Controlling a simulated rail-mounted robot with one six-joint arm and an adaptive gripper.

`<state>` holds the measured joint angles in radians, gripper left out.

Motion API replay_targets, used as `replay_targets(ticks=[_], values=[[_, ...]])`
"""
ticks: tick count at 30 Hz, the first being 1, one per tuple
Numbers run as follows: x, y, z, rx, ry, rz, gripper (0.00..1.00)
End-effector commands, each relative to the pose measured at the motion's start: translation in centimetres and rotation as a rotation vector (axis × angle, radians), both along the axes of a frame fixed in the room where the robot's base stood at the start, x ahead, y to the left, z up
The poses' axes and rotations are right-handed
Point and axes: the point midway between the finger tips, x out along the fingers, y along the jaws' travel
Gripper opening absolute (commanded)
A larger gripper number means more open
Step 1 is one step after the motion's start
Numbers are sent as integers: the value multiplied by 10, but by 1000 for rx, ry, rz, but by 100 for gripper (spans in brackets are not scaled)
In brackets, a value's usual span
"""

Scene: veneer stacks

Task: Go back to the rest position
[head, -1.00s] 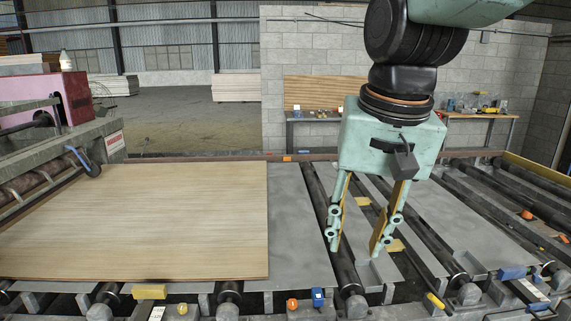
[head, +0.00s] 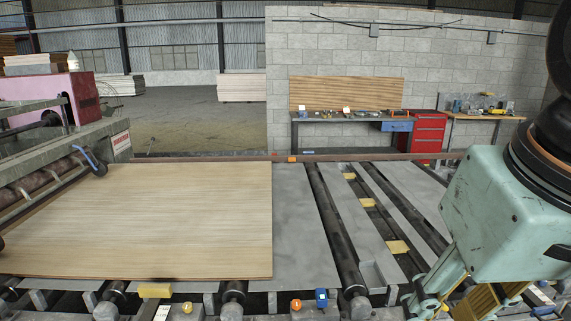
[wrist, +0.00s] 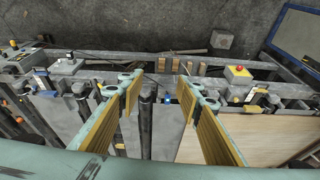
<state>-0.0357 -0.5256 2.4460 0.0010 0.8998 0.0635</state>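My gripper (head: 465,300) is at the right of the head view, over the front right part of the roller conveyor (head: 335,235). Its fingertips are partly cut off at the lower edge there. In the wrist view my gripper (wrist: 163,85) points down at the conveyor's front edge, with its two yellow-padded fingers apart and nothing between them. A wide, flat veneer sheet (head: 140,220) lies on the left part of the conveyor, clear of my gripper. Part of the sheet (wrist: 245,138) shows at the right of the wrist view.
A pink machine (head: 45,98) stands at the far left. A workbench (head: 345,118) and a red tool cabinet (head: 428,132) stand by the block wall. A yellow box with a red button (wrist: 238,74) sits on the conveyor's front edge. The middle rollers are bare.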

Motion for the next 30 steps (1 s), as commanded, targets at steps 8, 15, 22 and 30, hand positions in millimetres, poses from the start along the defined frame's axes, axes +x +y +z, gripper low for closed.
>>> replay_targets(ticks=[8, 15, 22, 30], values=[[-29, -9, -8, -19, -20, 21, 32], [-34, -10, -10, -23, -22, 25, 32], [-34, -10, -10, -23, -22, 25, 32], [-34, -10, -10, -23, -22, 25, 32]])
